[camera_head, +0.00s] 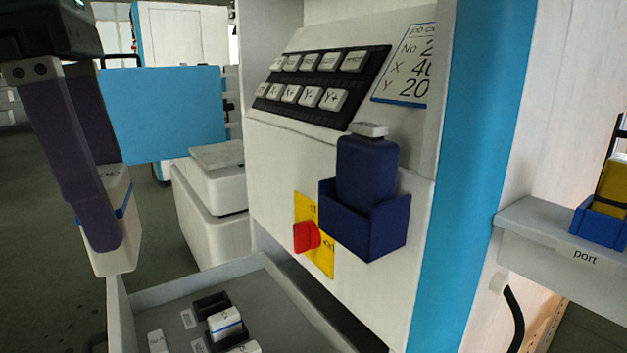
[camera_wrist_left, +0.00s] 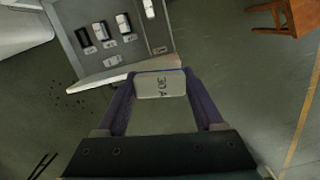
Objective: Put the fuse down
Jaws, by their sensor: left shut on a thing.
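My left gripper (camera_head: 108,238) is shut on a white fuse (camera_head: 122,258) with a blue band, held in the air left of the open grey drawer (camera_head: 178,292). In the left wrist view the fuse (camera_wrist_left: 160,87) sits between the two purple fingers and its end reads "30A". The drawer (camera_wrist_left: 91,65) shows beyond it there, apart from the fuse. Several white fuses lie in the drawer, one with a blue band (camera_head: 225,324). A dark empty slot (camera_head: 210,303) is behind that one. My right gripper is not in view.
The machine panel has a keypad (camera_head: 318,80), a red switch (camera_head: 306,236) and a dark blue holder (camera_head: 365,228) with a blue bottle-like thing (camera_head: 367,170). A shelf marked "port" (camera_head: 545,232) is at the right. A wooden stool (camera_wrist_left: 290,15) stands on the floor.

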